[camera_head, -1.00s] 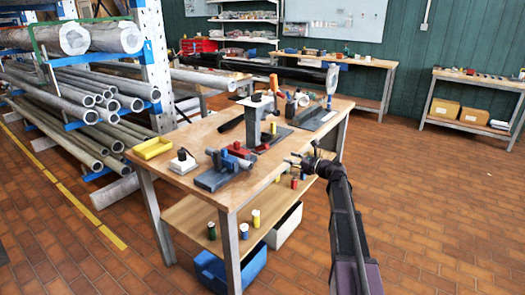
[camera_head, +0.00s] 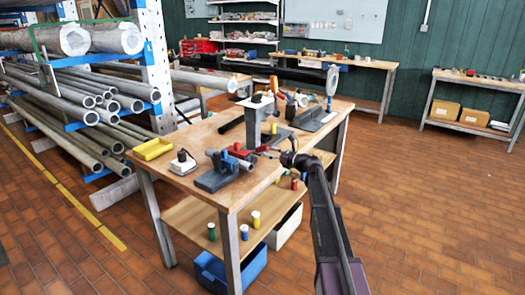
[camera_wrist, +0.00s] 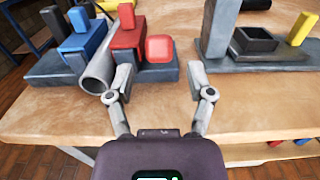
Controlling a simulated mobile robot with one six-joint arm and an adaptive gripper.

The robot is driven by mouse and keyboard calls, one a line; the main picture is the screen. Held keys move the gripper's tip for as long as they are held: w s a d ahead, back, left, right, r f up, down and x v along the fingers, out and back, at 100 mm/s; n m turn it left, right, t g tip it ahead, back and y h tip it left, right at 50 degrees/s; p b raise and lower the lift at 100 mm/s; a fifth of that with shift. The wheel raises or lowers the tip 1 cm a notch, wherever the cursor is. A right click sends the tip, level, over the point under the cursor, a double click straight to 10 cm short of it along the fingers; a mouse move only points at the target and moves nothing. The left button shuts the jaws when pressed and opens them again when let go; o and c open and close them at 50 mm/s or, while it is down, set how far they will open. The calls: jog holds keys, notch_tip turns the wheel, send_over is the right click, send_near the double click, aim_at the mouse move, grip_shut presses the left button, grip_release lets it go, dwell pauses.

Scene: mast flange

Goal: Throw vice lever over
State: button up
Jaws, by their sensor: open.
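The vice stands near the front edge of the wooden bench, with a dark base (camera_head: 216,178), a blue jaw (camera_wrist: 84,38) and a red jaw (camera_wrist: 128,36). A grey tube (camera_wrist: 98,74) lies between the jaws in the wrist view. A rounded red block (camera_wrist: 159,48), perhaps the lever's end, sticks up at the red jaw's right; the lever's shaft cannot be made out. My gripper (camera_wrist: 160,76) is open and empty, its fingers pointing at the red block, which shows between and beyond the fingertips. In the head view my gripper (camera_head: 266,152) is just right of the vice.
The bench top (camera_wrist: 60,117) is bare in front of the vice. A grey post fixture (camera_head: 253,126) stands behind it. A dark open box (camera_wrist: 254,40) and a yellow block (camera_wrist: 302,28) are at the right.

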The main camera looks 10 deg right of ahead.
aim_at(262, 149)
jog(key=shift+x, duration=2.35)
grip_shut()
